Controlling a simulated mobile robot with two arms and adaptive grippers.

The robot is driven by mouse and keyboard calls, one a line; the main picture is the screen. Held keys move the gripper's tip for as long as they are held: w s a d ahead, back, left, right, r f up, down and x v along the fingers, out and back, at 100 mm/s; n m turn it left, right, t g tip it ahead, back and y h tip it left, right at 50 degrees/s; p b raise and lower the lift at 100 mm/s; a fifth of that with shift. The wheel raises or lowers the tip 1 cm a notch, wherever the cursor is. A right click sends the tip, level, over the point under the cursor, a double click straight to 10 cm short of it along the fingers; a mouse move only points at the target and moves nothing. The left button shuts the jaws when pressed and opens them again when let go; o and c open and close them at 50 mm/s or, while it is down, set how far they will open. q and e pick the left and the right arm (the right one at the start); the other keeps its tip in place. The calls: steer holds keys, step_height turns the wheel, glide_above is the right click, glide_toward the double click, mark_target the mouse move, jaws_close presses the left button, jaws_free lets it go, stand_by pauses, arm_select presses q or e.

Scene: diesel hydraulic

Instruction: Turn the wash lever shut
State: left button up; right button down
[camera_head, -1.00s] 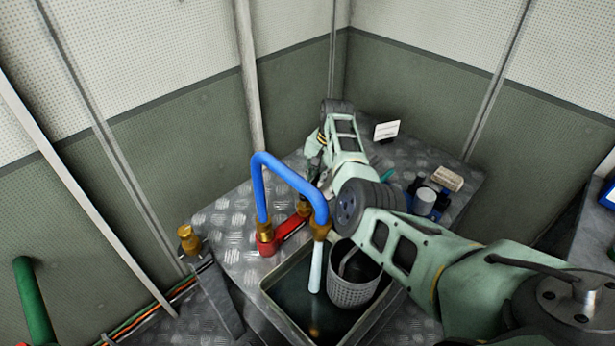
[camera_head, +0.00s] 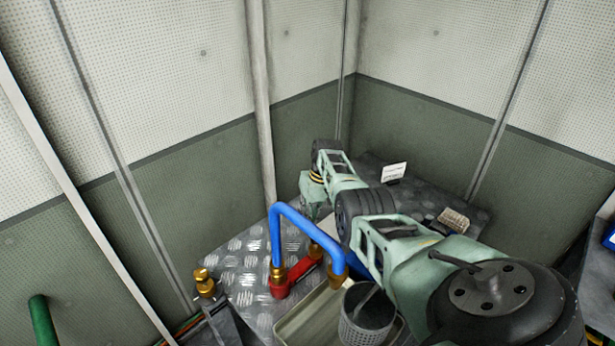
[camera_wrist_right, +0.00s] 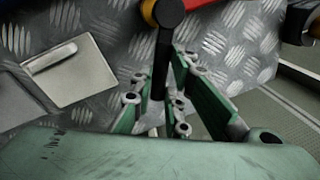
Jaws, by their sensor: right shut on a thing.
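The wash lever (camera_wrist_right: 161,62) is a black bar hanging from a black hub beside a brass ring and red pipe in the right wrist view. My right gripper (camera_wrist_right: 154,105) has its green fingers closed around the lever's lower end. In the head view my right gripper (camera_head: 311,200) is at the back of the counter, behind the blue pipe (camera_head: 305,222), and the lever is hidden there. The blue pipe bends over from a red base (camera_head: 293,276) to a brass spout (camera_head: 338,272). No stream shows below the spout. My left gripper is not in view.
A sink (camera_head: 300,318) lies below the spout, with a grey perforated basket (camera_head: 366,318) in it. A brass fitting (camera_head: 204,282) stands at the counter's left edge. A white card (camera_head: 393,172) and a small block (camera_head: 453,219) are at the back right. Walls close the corner.

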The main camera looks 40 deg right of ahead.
steer(key=shift+w+a+n+g+b, duration=0.2)
steer(key=shift+a+n+b, duration=0.4)
steer(key=shift+n, duration=0.65)
steer(key=shift+w+a+n+g+b, duration=0.25)
steer(key=shift+a+n, duration=0.55)
steer(key=shift+n, duration=0.45)
steer(key=shift+s, duration=0.1)
steer(key=c, duration=1.7)
jaws_free()
steer(key=r, duration=0.4)
steer(key=d+r, duration=0.1)
steer(key=r, duration=0.3)
steer(key=d+r, duration=0.1)
steer(key=r, duration=0.2)
steer(key=shift+d+r, duration=0.15)
steer(key=shift+r, duration=0.25)
